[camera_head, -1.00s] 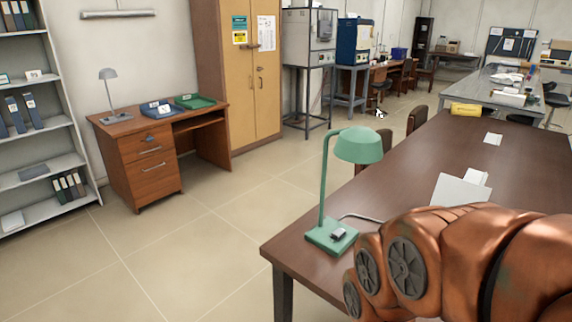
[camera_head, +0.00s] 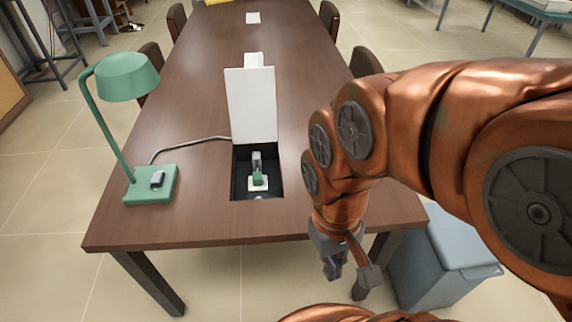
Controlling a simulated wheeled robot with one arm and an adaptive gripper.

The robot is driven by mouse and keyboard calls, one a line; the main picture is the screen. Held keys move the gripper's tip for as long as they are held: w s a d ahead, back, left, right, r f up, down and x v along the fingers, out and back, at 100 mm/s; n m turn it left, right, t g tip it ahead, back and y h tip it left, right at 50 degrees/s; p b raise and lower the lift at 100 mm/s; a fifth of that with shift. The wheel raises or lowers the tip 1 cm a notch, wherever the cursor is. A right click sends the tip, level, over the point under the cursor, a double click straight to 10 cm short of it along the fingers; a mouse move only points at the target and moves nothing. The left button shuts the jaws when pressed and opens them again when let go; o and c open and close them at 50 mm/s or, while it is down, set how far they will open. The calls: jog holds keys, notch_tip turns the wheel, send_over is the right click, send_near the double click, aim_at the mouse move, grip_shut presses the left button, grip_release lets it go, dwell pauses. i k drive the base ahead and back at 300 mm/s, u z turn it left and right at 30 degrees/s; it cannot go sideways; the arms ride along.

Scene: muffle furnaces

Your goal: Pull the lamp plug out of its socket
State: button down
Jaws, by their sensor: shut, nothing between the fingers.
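The green desk lamp (camera_head: 124,85) stands at the left of the brown table, and its grey cord (camera_head: 190,142) runs right towards a recessed table box (camera_head: 240,186). The box's white lid (camera_head: 252,105) stands open. Inside, the green and grey lamp plug (camera_head: 257,170) sits upright in a white socket (camera_head: 258,187). My gripper (camera_head: 350,277) is shut and empty. It hangs near the table's front edge, to the right of and nearer than the box, apart from the plug.
The bare tabletop (camera_head: 195,210) around the box is clear. Chairs line both long sides of the table. A blue-grey bin (camera_head: 440,262) stands on the floor at the right front. A small white card (camera_head: 253,18) lies at the far end.

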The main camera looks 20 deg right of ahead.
aim_at(256, 176)
jog(key=k, duration=1.1)
jog(key=u, duration=0.7)
jog(key=i, duration=1.55)
jog(key=z, duration=0.5)
